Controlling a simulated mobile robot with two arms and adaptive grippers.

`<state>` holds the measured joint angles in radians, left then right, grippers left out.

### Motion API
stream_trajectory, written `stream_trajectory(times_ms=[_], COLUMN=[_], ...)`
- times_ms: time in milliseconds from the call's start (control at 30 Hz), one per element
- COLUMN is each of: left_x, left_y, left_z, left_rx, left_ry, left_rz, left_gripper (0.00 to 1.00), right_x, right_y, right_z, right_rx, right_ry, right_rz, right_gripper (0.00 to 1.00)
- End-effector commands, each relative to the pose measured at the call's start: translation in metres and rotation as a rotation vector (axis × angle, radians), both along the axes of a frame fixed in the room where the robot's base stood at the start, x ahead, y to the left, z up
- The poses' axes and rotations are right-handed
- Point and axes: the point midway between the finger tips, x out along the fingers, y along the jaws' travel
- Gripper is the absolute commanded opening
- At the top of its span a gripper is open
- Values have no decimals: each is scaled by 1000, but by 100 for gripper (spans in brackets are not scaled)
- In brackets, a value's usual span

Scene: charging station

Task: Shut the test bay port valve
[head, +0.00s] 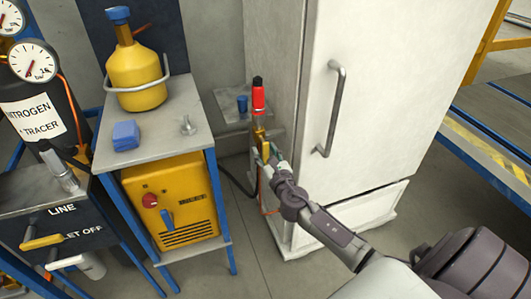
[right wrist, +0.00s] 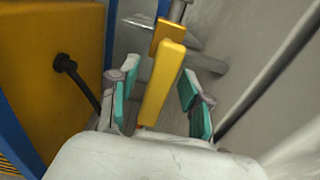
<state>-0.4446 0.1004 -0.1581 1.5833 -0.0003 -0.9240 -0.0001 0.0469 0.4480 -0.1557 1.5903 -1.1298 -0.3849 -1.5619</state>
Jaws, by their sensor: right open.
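A port with a red-and-black cap (head: 258,95) stands upright at a small grey shelf beside the white cabinet. Below it is the yellow valve handle (head: 264,148), which also shows large in the right wrist view (right wrist: 161,84). My right gripper (head: 272,157) is at this handle. In the right wrist view its teal-padded fingers are open (right wrist: 158,78), one on each side of the handle, with a gap visible on both sides. The handle's lower end is near the gripper's palm; contact cannot be told. My left gripper is out of view.
The white cabinet (head: 360,90) with a long bar handle stands close on the right. On the left are a grey-topped stand (head: 180,110) with a yellow bottle (head: 135,72), a yellow machine (head: 172,205), and a line panel (head: 50,215) with another yellow handle (head: 42,242).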

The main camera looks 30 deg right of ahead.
Motion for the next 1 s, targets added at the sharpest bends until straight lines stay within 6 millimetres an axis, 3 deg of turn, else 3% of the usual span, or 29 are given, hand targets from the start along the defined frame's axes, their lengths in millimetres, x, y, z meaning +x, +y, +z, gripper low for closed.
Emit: stream_trajectory(times_ms=[167, 467, 1000], left_x=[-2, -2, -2], left_y=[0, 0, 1], left_z=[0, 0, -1], left_rx=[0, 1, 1], left_ry=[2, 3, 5], left_rz=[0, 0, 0], left_gripper=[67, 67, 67], right_x=[0, 0, 0], right_y=[0, 0, 1], right_z=[0, 0, -1], right_rx=[0, 1, 36], right_ry=[0, 0, -8], right_rz=[0, 0, 1], right_gripper=[48, 0, 0])
